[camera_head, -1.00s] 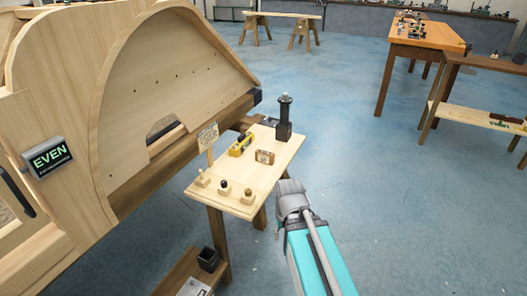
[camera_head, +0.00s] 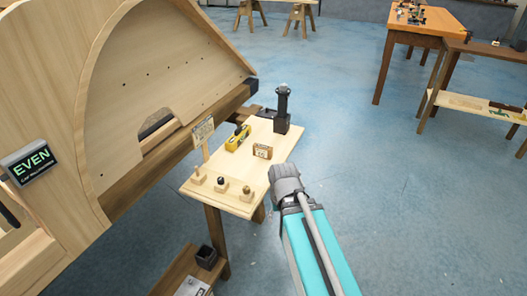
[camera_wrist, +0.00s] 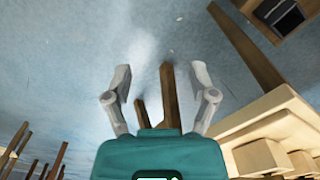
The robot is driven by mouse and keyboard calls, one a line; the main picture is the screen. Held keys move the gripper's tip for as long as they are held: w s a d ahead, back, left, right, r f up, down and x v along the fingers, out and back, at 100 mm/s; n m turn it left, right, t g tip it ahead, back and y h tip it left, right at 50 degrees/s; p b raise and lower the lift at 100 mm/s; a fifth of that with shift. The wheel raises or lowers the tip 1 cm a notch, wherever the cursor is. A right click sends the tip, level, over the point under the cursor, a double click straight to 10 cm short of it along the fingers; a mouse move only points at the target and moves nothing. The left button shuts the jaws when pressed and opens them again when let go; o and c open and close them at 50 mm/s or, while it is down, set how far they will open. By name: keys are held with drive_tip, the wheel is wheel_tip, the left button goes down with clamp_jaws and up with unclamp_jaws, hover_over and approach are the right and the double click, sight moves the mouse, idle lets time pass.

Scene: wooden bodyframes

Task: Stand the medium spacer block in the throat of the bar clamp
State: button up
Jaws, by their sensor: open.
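The middle one may be the medium spacer block; sizes are hard to tell. A black upright tool (camera_head: 282,112) at the table's far right corner may be the bar clamp; its throat cannot be made out. My gripper (camera_wrist: 160,78) is open and empty, over the floor beside the table. In the head view it is right of the table, its fingers hidden.
A large curved wooden frame (camera_head: 110,120) rises close on the left. The floor (camera_head: 400,210) to the right is open.

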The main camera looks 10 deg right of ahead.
sight(263, 146)
drive_tip(key=w+r+m+p, duration=0.3)
drive_tip(key=w, duration=0.1)
drive_tip(key=w+r+m+p, duration=0.4)
drive_tip(key=w, duration=0.1)
drive_tip(key=w+r+m+p, duration=0.3)
drive_tip(key=w+r+m, duration=0.1)
drive_tip(key=w, duration=0.1)
drive_tip(key=shift+w, duration=0.15)
drive_tip(key=w+r+m+p, duration=1)
drive_tip(key=w+m, duration=0.3)
drive_tip(key=w, duration=0.2)
drive_tip(key=shift+m+p, duration=0.35)
drive_tip(key=shift+m, duration=0.05)
wheel_tip(263, 146, down, 9)
drive_tip(key=b, duration=0.8)
drive_tip(key=shift+s+r+b, duration=0.1)
drive_tip(key=shift+r+b, duration=0.1)
drive_tip(key=shift+b, duration=0.1)
